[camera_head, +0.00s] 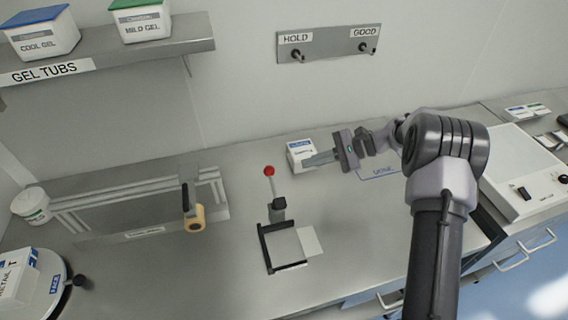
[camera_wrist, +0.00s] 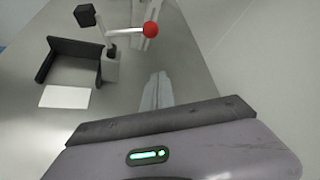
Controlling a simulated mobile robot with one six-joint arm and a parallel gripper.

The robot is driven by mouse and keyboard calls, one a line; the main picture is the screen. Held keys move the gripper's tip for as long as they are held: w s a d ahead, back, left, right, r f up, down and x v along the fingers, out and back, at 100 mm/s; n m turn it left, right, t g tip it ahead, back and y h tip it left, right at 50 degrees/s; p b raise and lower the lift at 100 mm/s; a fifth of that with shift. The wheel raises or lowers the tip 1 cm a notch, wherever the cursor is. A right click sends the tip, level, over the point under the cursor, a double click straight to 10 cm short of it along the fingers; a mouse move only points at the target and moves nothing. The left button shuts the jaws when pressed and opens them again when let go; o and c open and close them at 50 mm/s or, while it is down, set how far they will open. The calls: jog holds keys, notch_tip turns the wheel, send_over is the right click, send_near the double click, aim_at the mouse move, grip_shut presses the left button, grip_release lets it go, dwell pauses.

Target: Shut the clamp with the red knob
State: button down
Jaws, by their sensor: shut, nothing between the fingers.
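The clamp's red knob (camera_head: 269,170) tops a light lever that stands up from a dark clamp base (camera_head: 278,208) on the bench. In the wrist view the red knob (camera_wrist: 151,30) ends the lever, and a black block (camera_wrist: 85,15) sits at the other end. A black angled frame (camera_head: 262,245) is fixed in front of the clamp, with a white card (camera_head: 309,241) at its right. My gripper (camera_head: 306,161) is shut and empty, right of the knob and apart from it. Its fingers also show in the wrist view (camera_wrist: 158,82).
A small white labelled box (camera_head: 300,150) stands close behind my gripper. A rail fixture with a tan roller (camera_head: 194,219) is at the left. A shelf (camera_head: 130,52) with gel tubs is above left. Bare bench lies between the clamp and the rail.

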aim_at(274, 188)
jog(key=shift+s+a, duration=0.1)
jog(key=shift+a, duration=0.05)
jog(key=s+a+f+b, duration=0.1)
jog(key=s+a+b, duration=0.1)
jog(key=a, duration=0.7)
jog(key=shift+b, duration=0.55)
